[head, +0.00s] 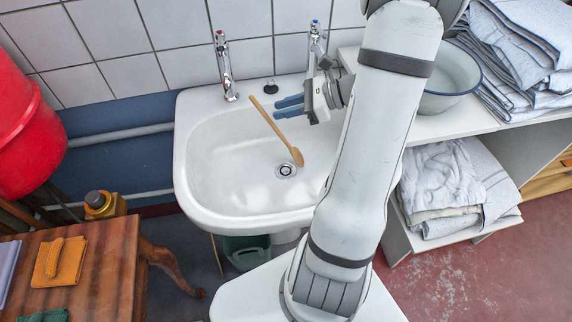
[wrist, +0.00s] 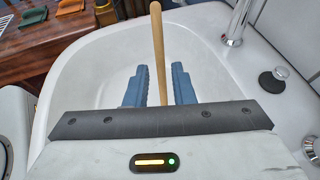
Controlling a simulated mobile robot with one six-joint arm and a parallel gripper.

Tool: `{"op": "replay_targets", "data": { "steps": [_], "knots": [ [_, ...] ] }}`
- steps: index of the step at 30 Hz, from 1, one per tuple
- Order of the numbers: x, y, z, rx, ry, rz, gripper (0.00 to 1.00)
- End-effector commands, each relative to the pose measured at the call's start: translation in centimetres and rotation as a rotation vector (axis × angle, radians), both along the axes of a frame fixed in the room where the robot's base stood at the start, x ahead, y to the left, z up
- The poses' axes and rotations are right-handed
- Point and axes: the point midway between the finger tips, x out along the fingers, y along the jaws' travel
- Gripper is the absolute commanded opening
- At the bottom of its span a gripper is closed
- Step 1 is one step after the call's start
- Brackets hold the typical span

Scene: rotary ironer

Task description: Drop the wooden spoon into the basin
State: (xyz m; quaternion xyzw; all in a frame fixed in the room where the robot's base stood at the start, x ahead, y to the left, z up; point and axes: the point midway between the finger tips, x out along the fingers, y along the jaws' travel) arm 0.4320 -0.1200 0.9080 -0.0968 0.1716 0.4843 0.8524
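The wooden spoon (head: 275,126) shows over the white basin (head: 200,195), its handle end to the upper left and its bowl close to the drain. I cannot tell whether it touches the basin floor. My gripper (head: 277,108) has blue fingers pointing left over the basin's back right part. In the head view the handle passes just left of the fingertips. In the wrist view the handle (wrist: 158,45) shows in the gap between the two fingers (wrist: 158,80), with space on both sides. The fingers are open. The spoon's bowl is hidden in the wrist view.
Two taps (head: 225,65) stand on the basin's back edge beside a dark plug (head: 271,87). A bowl (head: 452,78) and folded cloths (head: 515,50) are on the shelf at right. A wooden table (head: 105,265) is at lower left, with a red container (head: 28,135) above it.

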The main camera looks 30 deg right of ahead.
Motion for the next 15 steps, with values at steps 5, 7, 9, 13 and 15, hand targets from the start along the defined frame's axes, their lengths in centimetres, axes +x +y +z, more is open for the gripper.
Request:
{"op": "replay_targets", "data": {
  "steps": [5, 7, 9, 13, 15],
  "knots": [
    [0.0, -0.02, 0.0, 0.0, 0.0, 0.0, 0.37],
    [0.0, -0.02, 0.0, 0.0, 0.0, -0.001, 0.37],
    [-0.01, -0.04, -0.01, 0.0, 0.0, -0.001, 0.37],
    [-0.09, -0.23, 0.09, 0.0, 0.0, -0.001, 0.37],
    [-0.35, -0.75, 0.33, -0.001, -0.001, -0.003, 0.37]
  ]
}}
